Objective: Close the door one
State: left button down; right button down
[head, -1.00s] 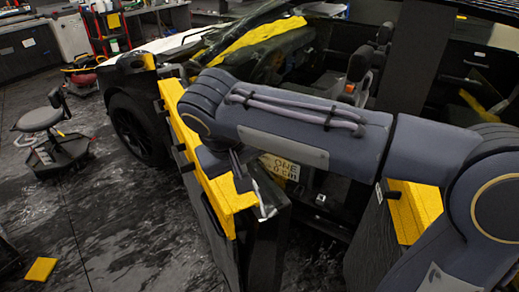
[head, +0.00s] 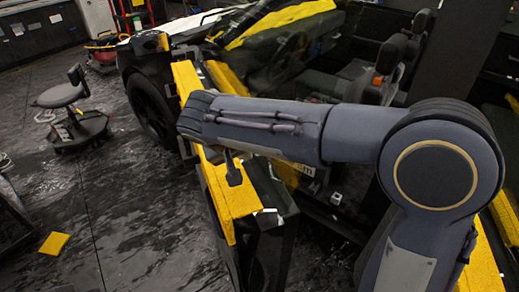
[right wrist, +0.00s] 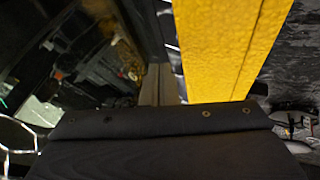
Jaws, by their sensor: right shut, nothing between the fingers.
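Door one (head: 228,195) is the dark car door with a yellow top edge, and it stands open, swung out from the car body. My right arm reaches across above it from the right. My right gripper (head: 233,172) is small and dark in the head view, pointing down at the door's yellow top edge; whether it touches is unclear. In the right wrist view, the shut, empty right gripper (right wrist: 158,85) is beside the yellow edge (right wrist: 222,45), with the car interior to its left. My arm partly hides the door's inner side and its label. My left gripper is not in view.
The car's cabin with dark seats (head: 390,65) lies behind my arm. A second yellow-edged door part (head: 482,265) is at the lower right. A stool (head: 66,100) stands on the left, and a yellow piece (head: 54,243) lies on the floor. The floor between is clear.

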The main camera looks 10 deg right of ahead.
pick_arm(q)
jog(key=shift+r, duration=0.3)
pick_arm(e)
jog(key=d, duration=0.3)
jog(key=shift+w+d+f, duration=0.15)
jog(key=shift+w+d, duration=0.05)
jog(key=shift+d, duration=0.15)
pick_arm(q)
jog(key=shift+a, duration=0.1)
